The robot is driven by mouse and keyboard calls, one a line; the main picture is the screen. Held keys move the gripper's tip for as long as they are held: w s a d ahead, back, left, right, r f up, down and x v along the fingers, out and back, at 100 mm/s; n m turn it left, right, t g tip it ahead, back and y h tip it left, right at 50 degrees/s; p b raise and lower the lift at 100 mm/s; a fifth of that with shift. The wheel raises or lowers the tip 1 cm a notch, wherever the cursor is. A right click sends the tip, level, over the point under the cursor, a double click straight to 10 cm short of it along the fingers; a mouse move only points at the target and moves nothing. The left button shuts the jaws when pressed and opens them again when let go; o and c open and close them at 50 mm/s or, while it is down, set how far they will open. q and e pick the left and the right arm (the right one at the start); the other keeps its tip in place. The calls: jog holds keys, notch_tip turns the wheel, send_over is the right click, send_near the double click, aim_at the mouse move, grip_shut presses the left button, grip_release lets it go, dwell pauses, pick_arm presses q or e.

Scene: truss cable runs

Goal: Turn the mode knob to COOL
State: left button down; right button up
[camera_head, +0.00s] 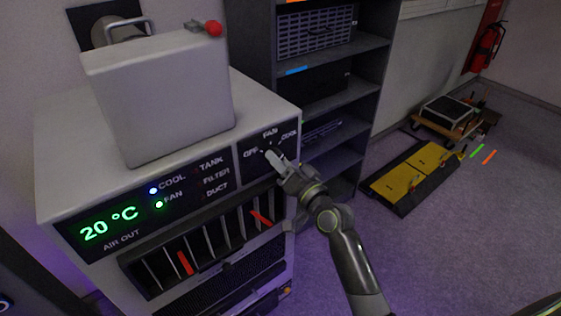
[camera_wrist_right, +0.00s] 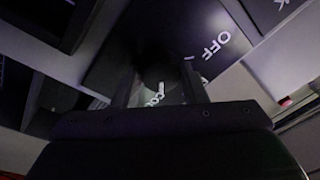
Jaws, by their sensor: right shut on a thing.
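The white cooling unit (camera_head: 60,135) stands at the left. Its dark mode panel (camera_head: 249,172) carries the labels OFF, FAN and COOL. My right gripper (camera_head: 273,157) is at this panel, shut on the mode knob (camera_wrist_right: 155,68), which sits dark between the two fingers in the right wrist view. The fingers largely cover the knob in the head view, so I cannot tell where its pointer stands. The display (camera_head: 108,224) reads 20 °C. The lamps beside COOL (camera_head: 153,190) and FAN (camera_head: 159,204) are lit. My left gripper is out of view.
A pale box with a red knob (camera_head: 160,100) stands on top of the unit. Slatted vents (camera_head: 205,245) with red strips lie below the panel. A dark shelf rack (camera_head: 345,95) stands close behind. A yellow-and-black platform (camera_head: 415,175) lies on the open floor at right.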

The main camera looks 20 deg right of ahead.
jog(key=o, duration=1)
jog(key=shift+c, duration=0.2)
jog(key=b+v, duration=0.4)
jog(key=v, duration=1.3)
jog(key=shift+s, duration=0.25)
